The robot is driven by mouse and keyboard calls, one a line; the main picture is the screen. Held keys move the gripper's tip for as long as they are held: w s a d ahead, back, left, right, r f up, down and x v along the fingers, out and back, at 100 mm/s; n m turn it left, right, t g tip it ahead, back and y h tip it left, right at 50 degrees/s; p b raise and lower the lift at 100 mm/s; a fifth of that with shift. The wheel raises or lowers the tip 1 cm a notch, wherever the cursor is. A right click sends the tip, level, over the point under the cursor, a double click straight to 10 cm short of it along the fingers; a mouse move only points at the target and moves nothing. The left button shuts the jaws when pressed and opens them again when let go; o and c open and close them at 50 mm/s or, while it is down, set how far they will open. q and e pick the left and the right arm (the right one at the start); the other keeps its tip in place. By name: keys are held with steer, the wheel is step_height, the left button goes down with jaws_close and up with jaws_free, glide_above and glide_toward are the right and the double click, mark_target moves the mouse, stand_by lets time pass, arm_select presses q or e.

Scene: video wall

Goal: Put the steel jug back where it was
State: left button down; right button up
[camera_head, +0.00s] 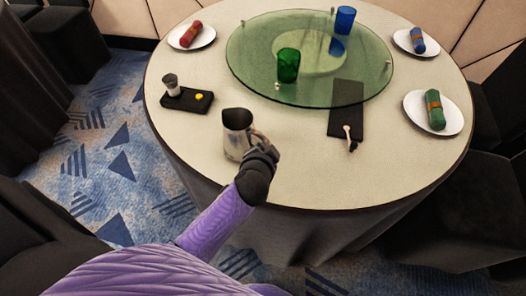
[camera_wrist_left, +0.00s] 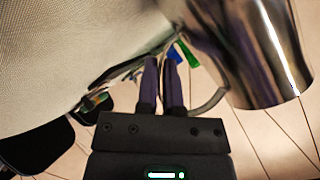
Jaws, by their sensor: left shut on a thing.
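The steel jug (camera_head: 235,130) is at the near side of the round table, upright or nearly so. I cannot tell whether its base touches the cloth. My left gripper (camera_head: 262,152) is at its right, near side, shut on the jug's handle. In the left wrist view the jug's shiny body (camera_wrist_left: 258,55) fills the upper right. Its curved handle (camera_wrist_left: 209,103) runs to the closed fingers (camera_wrist_left: 161,82). My right gripper is not in view.
A black tray (camera_head: 204,106) with a small cup and a yellow thing is left of the jug. A dark mat (camera_head: 346,116) with a small utensil is right. Behind is a green glass turntable (camera_head: 245,72) with a green and a blue glass. Plates with rolled napkins stand around the edge.

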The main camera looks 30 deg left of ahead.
arm_select(q)
steer(key=shift+f, duration=0.4)
steer(key=c, duration=0.8)
jaws_free()
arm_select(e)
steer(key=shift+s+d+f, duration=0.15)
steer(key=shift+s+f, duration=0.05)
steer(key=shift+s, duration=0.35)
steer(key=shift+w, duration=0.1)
